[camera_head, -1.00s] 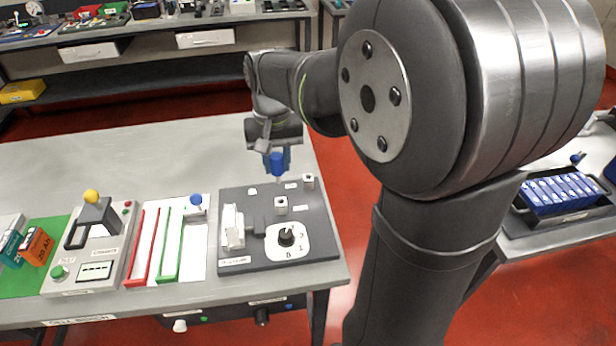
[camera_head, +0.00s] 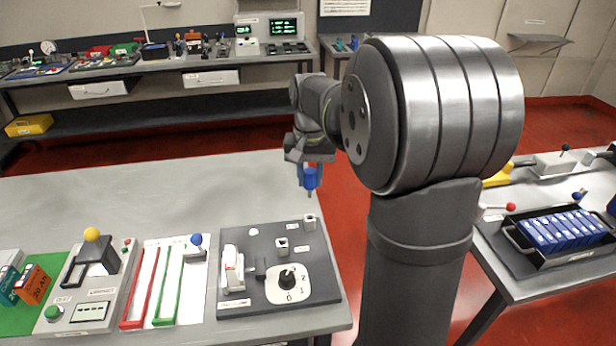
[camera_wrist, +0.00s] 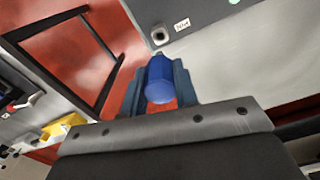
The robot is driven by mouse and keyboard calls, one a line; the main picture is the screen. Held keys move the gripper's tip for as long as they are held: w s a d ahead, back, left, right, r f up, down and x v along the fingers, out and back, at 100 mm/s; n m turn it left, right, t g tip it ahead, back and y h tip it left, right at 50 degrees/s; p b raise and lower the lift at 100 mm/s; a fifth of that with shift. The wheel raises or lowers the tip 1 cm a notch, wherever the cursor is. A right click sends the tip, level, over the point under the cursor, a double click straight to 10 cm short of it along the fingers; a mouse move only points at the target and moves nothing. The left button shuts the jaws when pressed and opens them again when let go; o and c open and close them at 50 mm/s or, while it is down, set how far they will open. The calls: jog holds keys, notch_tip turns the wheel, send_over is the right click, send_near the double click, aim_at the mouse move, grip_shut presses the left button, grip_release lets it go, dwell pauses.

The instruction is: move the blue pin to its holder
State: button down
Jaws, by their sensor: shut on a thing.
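The blue pin (camera_head: 310,178) is held in my gripper (camera_head: 309,172), which is shut on it, in the air just above and behind the back right corner of the dark panel (camera_head: 330,285). The pin hangs roughly upright, with its narrow grey tip down. In the wrist view the blue pin (camera_wrist: 160,82) sits between the two fingers of my gripper (camera_wrist: 160,85). A small light holder block with a hole (camera_head: 309,222) stands at the panel's back right corner. It also shows in the wrist view (camera_wrist: 158,36), beside a small label. A second similar block (camera_head: 282,247) stands nearer the panel's middle.
The dark panel carries a rotary knob (camera_head: 287,277) and a white upright fixture (camera_head: 233,268). To its left are red and green rails (camera_head: 166,285) and a box with a yellow-knobbed lever (camera_head: 92,236). A tray of blue cells (camera_head: 560,230) lies on the right table.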

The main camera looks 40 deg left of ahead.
aim_at(310, 194)
jog(key=shift+f, duration=2.85)
jog(key=shift+f, duration=2.35)
jog(key=c, duration=1.1)
grip_release()
jog(key=shift+o, duration=0.2)
notch_tip(310, 194, up, 17)
jog(key=shift+r, duration=0.2)
notch_tip(310, 194, down, 18)
jog(key=shift+r, duration=0.45)
